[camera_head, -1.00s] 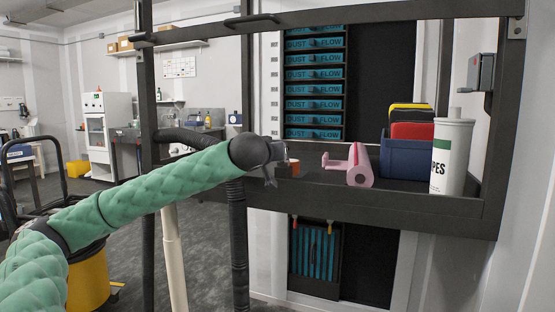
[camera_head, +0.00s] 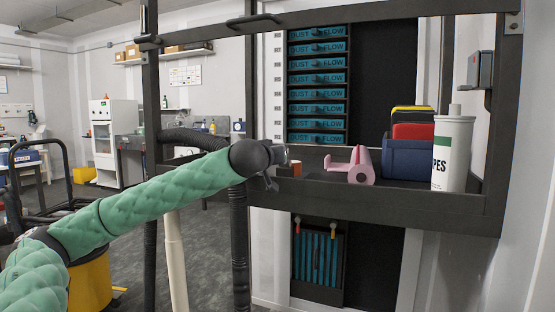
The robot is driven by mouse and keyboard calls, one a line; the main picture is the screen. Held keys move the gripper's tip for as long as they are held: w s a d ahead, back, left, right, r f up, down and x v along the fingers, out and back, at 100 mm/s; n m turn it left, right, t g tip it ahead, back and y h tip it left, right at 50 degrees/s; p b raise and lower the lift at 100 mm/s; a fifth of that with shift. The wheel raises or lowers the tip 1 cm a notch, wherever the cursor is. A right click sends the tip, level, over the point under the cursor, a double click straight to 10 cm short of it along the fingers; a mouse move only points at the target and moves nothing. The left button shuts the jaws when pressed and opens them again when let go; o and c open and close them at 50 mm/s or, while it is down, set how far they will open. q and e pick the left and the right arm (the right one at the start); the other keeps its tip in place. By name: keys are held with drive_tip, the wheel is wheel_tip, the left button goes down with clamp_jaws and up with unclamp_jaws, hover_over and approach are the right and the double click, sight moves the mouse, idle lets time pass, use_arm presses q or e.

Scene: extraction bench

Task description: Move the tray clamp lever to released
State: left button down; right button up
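My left arm comes in from the left in a green quilted sleeve. Its dark wrist and gripper (camera_head: 274,168) are at the front edge of the bench shelf, beside a small orange cup. The fingers are small and turned away, so their opening cannot be judged. Below the shelf is a dark rack with teal slats (camera_head: 318,257). I cannot tell which part is the tray clamp lever. My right gripper is out of view.
Teal DUST FLOW drawers (camera_head: 318,78) stand behind. A black hose (camera_head: 239,245) and dark posts are close to my arm.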

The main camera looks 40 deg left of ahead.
use_arm(q)
drive_tip(key=shift+d+f, duration=0.1)
drive_tip(key=shift+f, duration=0.1)
idle(0.3)
drive_tip(key=c, duration=1.2)
unclamp_jaws()
drive_tip(key=shift+r, duration=0.1)
drive_tip(key=shift+s, duration=0.15)
drive_tip(key=shift+s+r, duration=0.1)
drive_tip(key=shift+s, duration=0.15)
drive_tip(key=v, duration=0.7)
